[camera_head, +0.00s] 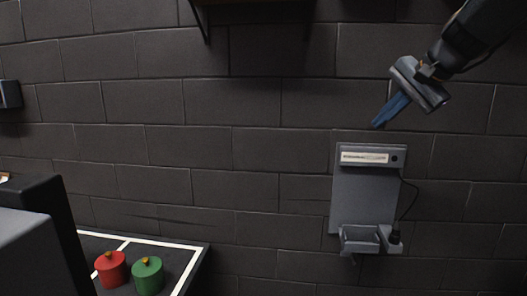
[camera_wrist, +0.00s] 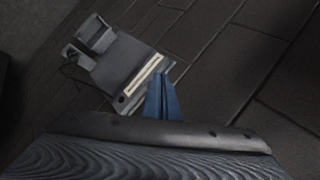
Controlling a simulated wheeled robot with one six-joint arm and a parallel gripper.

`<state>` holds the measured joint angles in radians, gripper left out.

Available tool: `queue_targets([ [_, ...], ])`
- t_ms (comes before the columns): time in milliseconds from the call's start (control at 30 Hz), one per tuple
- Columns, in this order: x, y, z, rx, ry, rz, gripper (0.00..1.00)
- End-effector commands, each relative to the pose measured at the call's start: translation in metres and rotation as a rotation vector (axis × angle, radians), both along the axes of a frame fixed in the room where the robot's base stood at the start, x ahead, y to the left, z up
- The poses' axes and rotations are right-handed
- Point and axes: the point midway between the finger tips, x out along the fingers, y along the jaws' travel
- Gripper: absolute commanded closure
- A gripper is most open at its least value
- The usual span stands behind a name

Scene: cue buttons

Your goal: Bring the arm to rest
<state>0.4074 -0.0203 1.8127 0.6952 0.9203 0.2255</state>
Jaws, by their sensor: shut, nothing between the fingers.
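My gripper (camera_head: 380,124) is at the upper right in the head view, at the end of my dark arm. Its blue fingers are shut with nothing between them and point down and to the left. In the wrist view the fingers (camera_wrist: 162,82) show closed together at the centre. In the head view my gripper appears just above a grey wall panel (camera_head: 350,190). In the wrist view the panel (camera_wrist: 118,66) shows beyond the fingertips. I cannot tell the exact gap between them.
The panel has a pale label strip (camera_head: 364,157), a lower holder (camera_head: 360,238) and a cable. A red pot (camera_head: 111,268) and a green pot (camera_head: 148,275) stand on a dark surface with white lines (camera_head: 190,268). A bracketed shelf (camera_head: 262,2) is at the top. The wall between is bare.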

Motion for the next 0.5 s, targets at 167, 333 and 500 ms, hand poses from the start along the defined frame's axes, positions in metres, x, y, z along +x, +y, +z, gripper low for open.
queue_targets([
  [167,-0.036,0.036,-0.117,-0.164,0.154,0.145,1.0],
  [333,-0.093,0.068,-0.216,-0.339,0.274,0.343,1.0],
  [500,-0.163,0.092,-0.295,-0.507,0.357,0.591,1.0],
])
